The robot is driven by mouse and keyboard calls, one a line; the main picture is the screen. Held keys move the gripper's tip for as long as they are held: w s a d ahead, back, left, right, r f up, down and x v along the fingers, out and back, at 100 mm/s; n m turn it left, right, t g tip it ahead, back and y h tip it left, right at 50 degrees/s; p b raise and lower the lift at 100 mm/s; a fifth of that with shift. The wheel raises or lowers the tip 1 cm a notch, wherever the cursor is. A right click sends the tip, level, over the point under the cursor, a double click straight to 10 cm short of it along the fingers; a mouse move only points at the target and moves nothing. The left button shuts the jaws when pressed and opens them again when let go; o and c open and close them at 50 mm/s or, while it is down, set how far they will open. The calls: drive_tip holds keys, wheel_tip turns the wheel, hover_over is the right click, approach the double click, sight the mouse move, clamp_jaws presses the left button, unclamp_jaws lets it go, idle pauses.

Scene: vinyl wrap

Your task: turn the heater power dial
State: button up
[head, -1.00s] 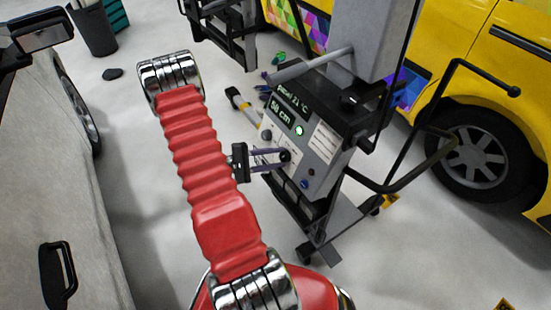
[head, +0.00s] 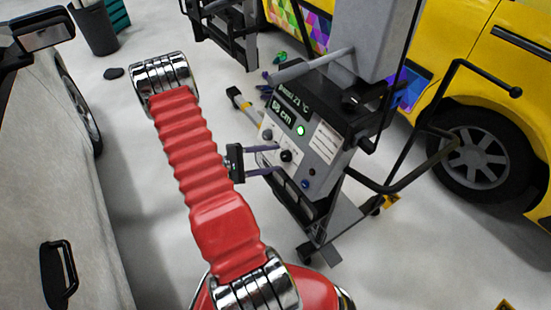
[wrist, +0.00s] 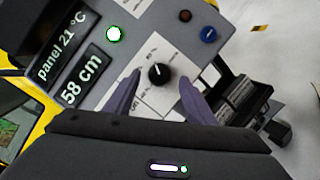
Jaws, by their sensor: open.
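The heater power dial (wrist: 159,74) is a black knob with a pale pointer mark on a white printed plate in the wrist view. In the head view the dial (head: 286,156) sits low on the heater's grey control panel (head: 325,158). My gripper (wrist: 157,92) is open, with one purple finger to the left of the dial and one to the right. The fingers appear apart from the knob, which shows bare between them. In the head view my gripper (head: 275,159) reaches the panel from the left.
The panel has a lit green button (wrist: 113,34), a blue button (wrist: 208,35) and a display reading "panel 21 °C" and "58 cm" (wrist: 75,75). A yellow vehicle (head: 490,60) stands to the right, a pale car (head: 60,190) to the left.

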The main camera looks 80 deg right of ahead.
drive_tip(key=v, duration=1.1)
drive_tip(key=shift+w+a, duration=0.15)
drive_tip(key=shift+w, duration=0.2)
drive_tip(key=s+a+f+n+t+y, duration=0.1)
drive_tip(key=a+f+t+y, duration=0.15)
drive_tip(key=a+y, duration=0.45)
drive_tip(key=w+a+r+n+t, duration=0.1)
drive_tip(key=w+a+r+t, duration=0.4)
drive_tip(key=a+r, duration=0.45)
drive_tip(key=w+a+r+t, duration=0.5)
drive_tip(key=a+r, duration=0.2)
drive_tip(key=a, duration=0.5)
drive_tip(key=s+a+r+n+t+y, duration=0.1)
drive_tip(key=a+r+n+t, duration=0.1)
drive_tip(key=a+r+t, duration=0.5)
drive_tip(key=a+r, duration=0.4)
drive_tip(key=r, duration=0.4)
drive_tip(key=shift+s+a+n+y, duration=0.3)
drive_tip(key=shift+s+a+n, duration=0.1)
